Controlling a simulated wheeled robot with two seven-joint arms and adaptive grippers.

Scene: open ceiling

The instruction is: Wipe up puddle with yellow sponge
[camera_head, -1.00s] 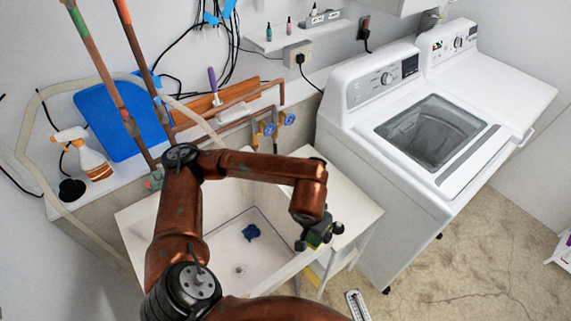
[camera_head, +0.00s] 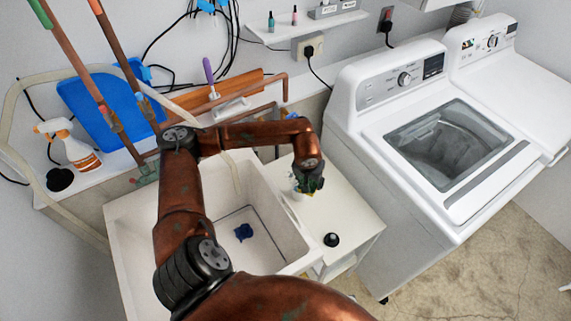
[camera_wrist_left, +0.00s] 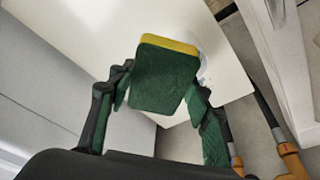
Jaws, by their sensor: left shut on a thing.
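The sponge (camera_wrist_left: 165,78) is in my left gripper (camera_head: 309,183), with a dark green scrub face and a yellow edge in the left wrist view. My left gripper (camera_wrist_left: 163,92) is shut on it, a finger at each side. In the head view they are over the back part of the white side table (camera_head: 345,205), right of the sink; the gripper mostly hides the sponge. A pale glossy patch (camera_wrist_left: 204,62) shows on the white top beside the sponge; it may be the puddle, partly hidden. I cannot tell whether the sponge touches the top. My right gripper is not in view.
The white sink (camera_head: 221,225) with a blue cloth (camera_head: 243,232) in it lies left of the table. A small black round object (camera_head: 331,239) stands near the table's front. A washing machine (camera_head: 400,190) is close on the right. A spray bottle (camera_head: 72,145) stands far left.

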